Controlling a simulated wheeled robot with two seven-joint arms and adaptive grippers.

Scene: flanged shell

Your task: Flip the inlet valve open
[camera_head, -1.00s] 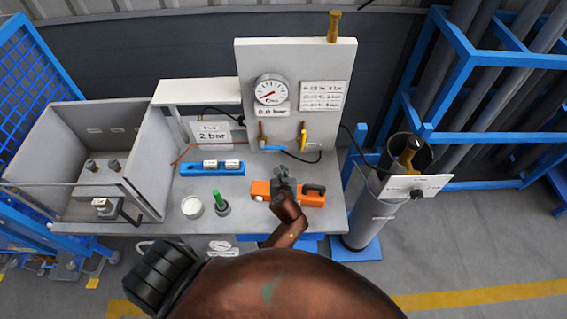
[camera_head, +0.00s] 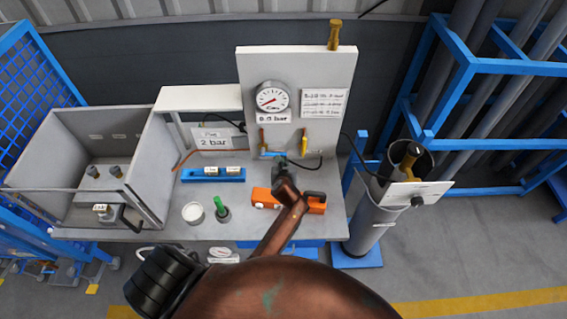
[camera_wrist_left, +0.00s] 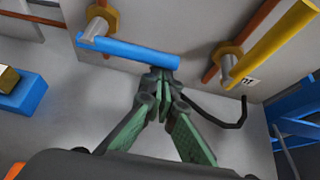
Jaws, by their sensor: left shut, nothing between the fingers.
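Two valves sit low on the upright grey panel (camera_head: 330,70). The left one has a blue lever (camera_head: 268,153), lying crosswise; in the wrist view the blue lever (camera_wrist_left: 130,52) runs sideways from its hub. The right one has a yellow lever (camera_head: 304,140), standing upright in the head view; it also shows in the wrist view (camera_wrist_left: 270,45). My left gripper (camera_head: 281,164) is shut and empty. In the wrist view its fingertips (camera_wrist_left: 160,76) are just below the blue lever's free right end, overlapping it in the picture; contact cannot be told. My right gripper is out of view.
A gauge (camera_head: 272,97) is above the valves. On the bench are an orange tool (camera_head: 262,197), a blue holder (camera_head: 200,176), a white cup (camera_head: 193,213) and a green-topped piece (camera_head: 219,206). A black hose (camera_wrist_left: 225,121) curves beside my fingers. A grey cylinder (camera_head: 372,222) stands right.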

